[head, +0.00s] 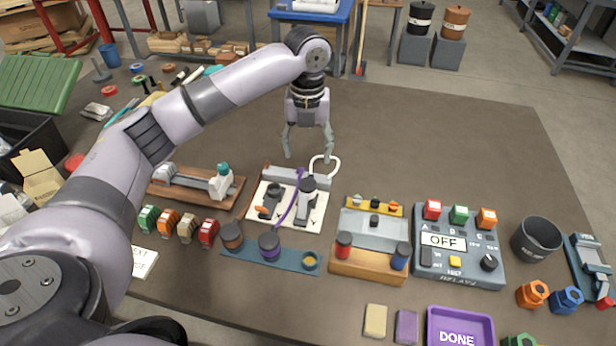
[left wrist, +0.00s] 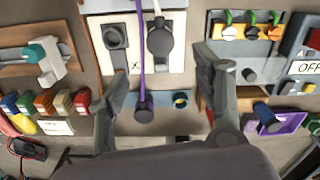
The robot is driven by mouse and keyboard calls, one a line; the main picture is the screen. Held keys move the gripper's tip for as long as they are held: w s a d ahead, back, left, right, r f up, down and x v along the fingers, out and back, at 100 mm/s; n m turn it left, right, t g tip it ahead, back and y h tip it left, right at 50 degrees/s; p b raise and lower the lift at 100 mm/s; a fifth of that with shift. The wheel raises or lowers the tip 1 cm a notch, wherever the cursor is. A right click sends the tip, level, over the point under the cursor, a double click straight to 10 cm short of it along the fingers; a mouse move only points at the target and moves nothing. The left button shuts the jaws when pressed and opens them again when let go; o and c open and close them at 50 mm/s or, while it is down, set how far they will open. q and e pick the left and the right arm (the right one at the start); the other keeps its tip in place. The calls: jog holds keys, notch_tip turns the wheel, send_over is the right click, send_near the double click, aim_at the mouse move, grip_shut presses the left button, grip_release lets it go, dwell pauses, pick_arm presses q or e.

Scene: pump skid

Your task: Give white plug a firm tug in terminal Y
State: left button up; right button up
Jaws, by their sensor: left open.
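A white terminal board (head: 262,222) stands mid-table, with two dark terminals side by side. The right terminal (head: 307,190) has a dark grey plug-like body in it, and a white cable (head: 325,164) loops up from it; they also show in the left wrist view, as the body (left wrist: 160,42) and the cable (left wrist: 157,8). The left terminal (left wrist: 114,38) has an X printed below it; I cannot read a Y. A purple cable (head: 297,200) runs down between them. My left gripper (head: 309,155) is open and empty, above and behind the board. My right gripper is not in view.
A blue strip (head: 245,252) with round holders lies in front of the board. A wooden stand (head: 196,187) is at its left, a grey fixture (head: 372,225) and the relay box (head: 460,270) reading OFF at its right.

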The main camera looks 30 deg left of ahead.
aim_at(308, 183)
pick_arm(q)
notch_tip(308, 183, down, 11)
jog(key=shift+r+p, duration=0.1)
jog(key=shift+p, duration=0.35)
jog(key=shift+f, duration=0.75)
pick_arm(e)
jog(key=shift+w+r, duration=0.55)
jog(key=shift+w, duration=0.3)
pick_arm(q)
jog(key=shift+w, duration=0.1)
jog(key=c, duration=1.3)
